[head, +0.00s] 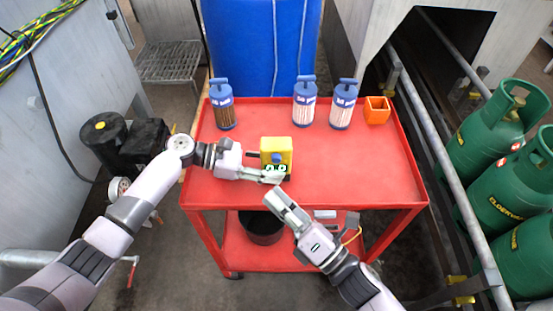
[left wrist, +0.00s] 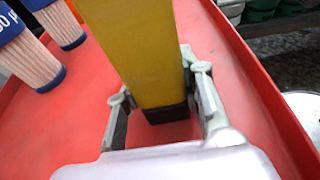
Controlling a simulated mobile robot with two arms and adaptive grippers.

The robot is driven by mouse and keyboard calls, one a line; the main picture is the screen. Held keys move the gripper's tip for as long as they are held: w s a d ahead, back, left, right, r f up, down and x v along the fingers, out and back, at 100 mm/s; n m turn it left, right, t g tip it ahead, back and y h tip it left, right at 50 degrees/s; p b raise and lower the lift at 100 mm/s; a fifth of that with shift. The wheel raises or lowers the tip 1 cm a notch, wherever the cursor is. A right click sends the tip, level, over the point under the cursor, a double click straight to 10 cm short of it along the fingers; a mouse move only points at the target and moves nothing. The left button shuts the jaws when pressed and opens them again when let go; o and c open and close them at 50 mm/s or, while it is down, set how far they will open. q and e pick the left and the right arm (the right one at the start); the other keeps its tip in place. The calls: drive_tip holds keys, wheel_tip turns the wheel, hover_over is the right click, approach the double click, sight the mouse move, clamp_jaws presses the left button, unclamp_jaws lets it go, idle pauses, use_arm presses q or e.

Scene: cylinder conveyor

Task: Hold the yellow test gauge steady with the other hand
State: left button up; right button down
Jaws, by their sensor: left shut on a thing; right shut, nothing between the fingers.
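The yellow test gauge (head: 277,150) stands on the red cart near its front edge, with a blue knob on its front. My left gripper (head: 272,175) reaches it from the left and is shut on it low down. In the left wrist view the gauge's yellow body (left wrist: 135,50) and dark base lie between the two fingers of my left gripper (left wrist: 160,110). My right gripper (head: 276,202) is shut and empty, in front of the cart's front edge, below and apart from the gauge. It does not show in the left wrist view.
The red cart (head: 375,165) carries several blue-capped cylinders, such as one at the left (head: 222,104), and an orange box (head: 377,110). A blue drum (head: 262,45) stands behind. Green gas bottles (head: 500,190) and a rail (head: 440,140) flank the right. The cart top's right part is clear.

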use_arm(q)
drive_tip(key=o, duration=1.4)
